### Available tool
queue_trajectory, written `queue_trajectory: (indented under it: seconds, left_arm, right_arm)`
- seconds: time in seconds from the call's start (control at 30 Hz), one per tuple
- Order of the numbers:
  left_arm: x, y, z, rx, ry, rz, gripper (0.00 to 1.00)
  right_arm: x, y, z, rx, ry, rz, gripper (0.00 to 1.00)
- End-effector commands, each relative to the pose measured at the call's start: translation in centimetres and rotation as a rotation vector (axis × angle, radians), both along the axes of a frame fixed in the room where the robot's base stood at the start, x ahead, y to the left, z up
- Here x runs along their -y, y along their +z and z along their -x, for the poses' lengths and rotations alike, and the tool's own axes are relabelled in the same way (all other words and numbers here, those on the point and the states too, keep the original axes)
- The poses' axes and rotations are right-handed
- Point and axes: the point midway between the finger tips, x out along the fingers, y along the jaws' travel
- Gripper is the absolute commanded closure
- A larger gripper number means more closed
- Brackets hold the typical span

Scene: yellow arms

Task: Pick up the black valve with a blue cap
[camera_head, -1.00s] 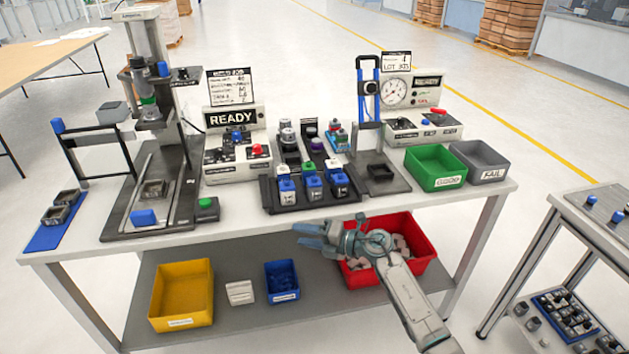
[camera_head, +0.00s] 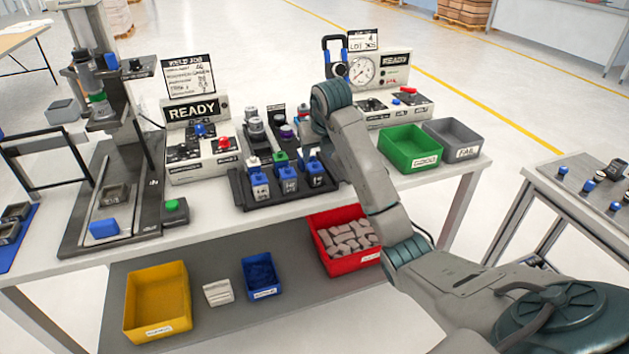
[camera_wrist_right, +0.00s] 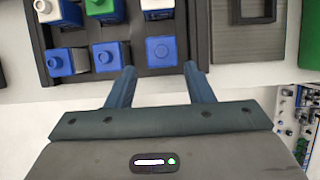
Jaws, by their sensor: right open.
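A black tray (camera_head: 240,195) on the bench holds several blue-capped valves in its front row: a left one (camera_head: 259,181), a middle one (camera_head: 288,175) and a right one (camera_head: 316,168). Their body colours are hard to tell; which one is black is unclear. In the right wrist view, the right blue cap (camera_wrist_right: 161,50) lies just beyond and between the fingertips. My right gripper (camera_wrist_right: 159,69) is open and empty, close to the tray's near edge. In the head view its fingers are mostly hidden by my right arm. My left gripper is not in view.
A green bin (camera_head: 410,148) and a grey bin (camera_head: 452,141) stand right of my arm. A control box (camera_head: 200,150) and a press stand (camera_head: 90,200) are left. Small blue-capped parts (camera_head: 588,186) stand on a side table. Bins sit on the lower shelf.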

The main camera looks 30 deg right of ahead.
Motion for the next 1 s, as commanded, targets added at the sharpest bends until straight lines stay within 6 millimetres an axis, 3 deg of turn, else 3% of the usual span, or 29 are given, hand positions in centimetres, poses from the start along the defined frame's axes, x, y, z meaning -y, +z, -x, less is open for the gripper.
queue_trajectory:
  seconds: [0.1, 0.3, 0.6, 0.9, 1.0]
  left_arm:
    - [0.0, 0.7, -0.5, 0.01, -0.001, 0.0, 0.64]
    - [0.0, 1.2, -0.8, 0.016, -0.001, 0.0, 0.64]
    - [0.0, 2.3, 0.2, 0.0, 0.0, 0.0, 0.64]
    - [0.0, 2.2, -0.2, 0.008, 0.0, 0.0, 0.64]
    - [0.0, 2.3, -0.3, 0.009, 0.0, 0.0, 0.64]
  right_arm:
    - [0.1, -1.6, -0.6, -0.004, 0.001, -0.001, 0.53]
    - [0.3, -2.9, -1.2, -0.002, 0.002, -0.002, 0.53]
    - [0.9, -6.7, -2.6, -0.002, 0.003, -0.002, 0.53]
    - [1.0, -7.2, -2.9, 0.001, 0.003, -0.001, 0.53]
    - [1.0, -7.2, -2.9, 0.001, 0.003, -0.001, 0.72]
